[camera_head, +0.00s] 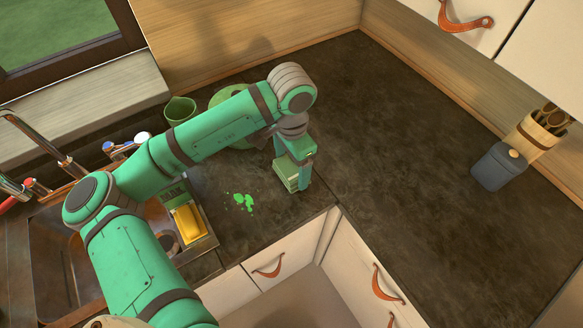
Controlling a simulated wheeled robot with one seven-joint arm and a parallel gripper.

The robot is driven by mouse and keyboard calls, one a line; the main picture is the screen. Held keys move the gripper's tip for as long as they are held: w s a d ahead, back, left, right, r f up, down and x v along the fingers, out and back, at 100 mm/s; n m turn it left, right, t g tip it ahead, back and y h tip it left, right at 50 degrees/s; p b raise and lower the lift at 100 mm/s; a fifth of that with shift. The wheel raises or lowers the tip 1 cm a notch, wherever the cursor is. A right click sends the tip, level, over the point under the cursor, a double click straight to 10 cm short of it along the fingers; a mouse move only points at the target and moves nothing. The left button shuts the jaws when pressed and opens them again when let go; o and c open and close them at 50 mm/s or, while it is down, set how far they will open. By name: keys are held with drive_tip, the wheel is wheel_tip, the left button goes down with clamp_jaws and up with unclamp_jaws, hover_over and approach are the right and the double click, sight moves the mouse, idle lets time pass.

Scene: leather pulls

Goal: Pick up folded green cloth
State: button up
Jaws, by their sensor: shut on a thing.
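My gripper (293,181) hangs over the dark countertop (380,150) near its inner corner. It is shut on the folded green cloth (286,174), a pale green layered stack. The cloth shows at the left side of the fingers, and part of it is hidden by the gripper. I cannot tell whether the cloth still touches the counter or hangs just above it.
Bright green splotches (243,202) lie on the counter left of the gripper. A yellow item (188,222) sits by the sink (40,262). A green cup (180,110) stands behind my arm. A blue-grey box (499,167) stands far right. The middle counter is clear.

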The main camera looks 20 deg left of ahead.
drive_tip(key=s+r, duration=0.1)
drive_tip(key=r, duration=0.1)
drive_tip(key=s+d+r, duration=0.1)
drive_tip(key=s+r, duration=0.1)
drive_tip(key=r, duration=0.1)
drive_tip(key=s+r, duration=0.2)
drive_tip(key=shift+d+r, duration=0.2)
drive_tip(key=shift+d, duration=0.15)
drive_tip(key=s+d+r, duration=0.2)
drive_tip(key=s+r, duration=0.1)
drive_tip(key=s, duration=0.5)
drive_tip(key=shift+s+d+r, duration=0.2)
drive_tip(key=shift+d+r, duration=0.1)
